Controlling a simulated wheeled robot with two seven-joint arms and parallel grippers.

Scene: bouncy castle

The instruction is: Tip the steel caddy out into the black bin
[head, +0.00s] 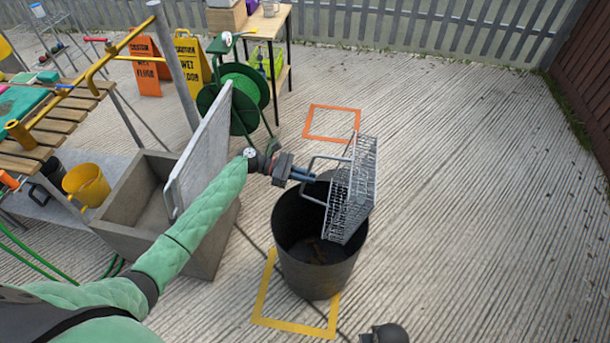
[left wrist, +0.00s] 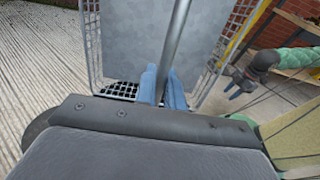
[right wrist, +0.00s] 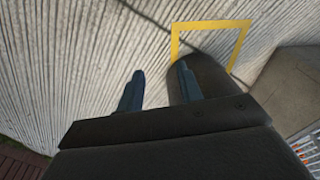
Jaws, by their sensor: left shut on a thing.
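The steel caddy (head: 352,195) is a wire-mesh basket with a bar handle. It is turned on its side above the right part of the black bin (head: 312,285), its mesh bottom facing right. My left gripper (head: 306,175) is shut on the handle, which also shows between the fingers in the left wrist view (left wrist: 176,45). I cannot tell whether anything is still in the caddy. The bin stands upright, with something brownish low inside. My right gripper (right wrist: 158,90) is open and empty in the right wrist view, above the ground.
A concrete trough (head: 140,215) with an upright grey panel (head: 203,145) stands left of the bin. A yellow floor outline (head: 295,325) lies by the bin's near side, an orange one (head: 331,122) behind. A green hose reel (head: 240,95) stands behind. Ground to the right is clear.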

